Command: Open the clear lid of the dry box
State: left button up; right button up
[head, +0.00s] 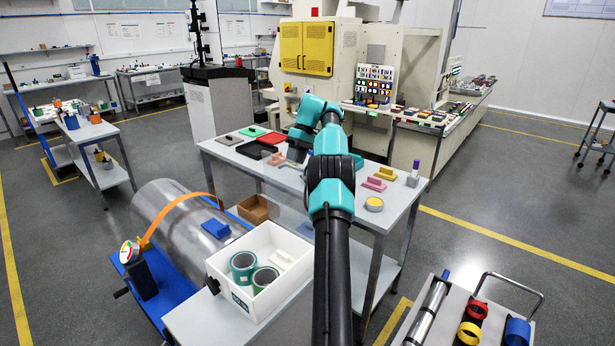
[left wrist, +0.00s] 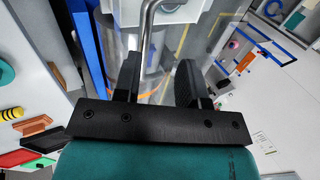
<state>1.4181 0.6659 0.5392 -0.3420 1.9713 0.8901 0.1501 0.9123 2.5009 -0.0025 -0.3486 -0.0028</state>
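My left gripper (head: 297,153) is over the left part of the grey worktable, partly hidden by its own arm in the head view. In the left wrist view its two dark fingers (left wrist: 158,80) are apart. A bent metal rod (left wrist: 148,35), which looks like a handle, passes between the fingers, closer to the left one; I cannot tell whether they touch. A small pale curved piece (head: 301,172) shows beside the gripper in the head view. I cannot clearly make out the dry box or its clear lid. My right gripper is not in view.
In front are a white bin (head: 262,238) with tape rolls and a large metal cylinder (head: 165,215). A cart (head: 440,335) stands lower right.

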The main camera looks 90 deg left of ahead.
pick_arm(q)
jog(key=shift+d+r, duration=0.1)
jog(key=shift+d, duration=0.25)
